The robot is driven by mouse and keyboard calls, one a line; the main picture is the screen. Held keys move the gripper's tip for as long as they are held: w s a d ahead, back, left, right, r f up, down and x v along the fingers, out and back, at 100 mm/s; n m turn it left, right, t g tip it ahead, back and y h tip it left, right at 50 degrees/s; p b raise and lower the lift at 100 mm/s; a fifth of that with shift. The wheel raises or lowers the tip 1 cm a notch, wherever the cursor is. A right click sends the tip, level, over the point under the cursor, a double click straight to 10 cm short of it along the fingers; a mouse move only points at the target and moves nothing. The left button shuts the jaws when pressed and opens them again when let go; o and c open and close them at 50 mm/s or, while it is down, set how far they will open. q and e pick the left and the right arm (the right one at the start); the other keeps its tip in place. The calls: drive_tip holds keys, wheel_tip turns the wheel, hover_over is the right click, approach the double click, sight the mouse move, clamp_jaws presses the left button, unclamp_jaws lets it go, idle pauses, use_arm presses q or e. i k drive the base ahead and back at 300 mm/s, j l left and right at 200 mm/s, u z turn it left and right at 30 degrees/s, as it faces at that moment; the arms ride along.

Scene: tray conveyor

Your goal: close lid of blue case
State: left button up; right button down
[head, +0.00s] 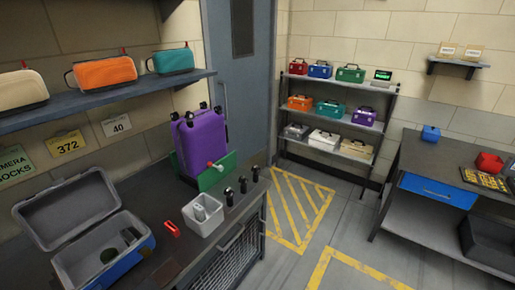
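The blue case (128,272) stands on the dark workbench at the lower left, cut off by the bottom edge of the picture. Its grey lid (70,210) is open and tilted up at the back left. Neither of my grippers is in view.
On the bench (165,260) are a red tool (172,229), a white bin (203,219), several black knob-like things and a purple case (200,140) on a green base. A shelf (110,95) with pouches overhangs the bench. Toolboxes fill a rack (335,127) behind.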

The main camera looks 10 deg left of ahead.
sight(50, 217)
drive_tip(key=u, duration=2.05)
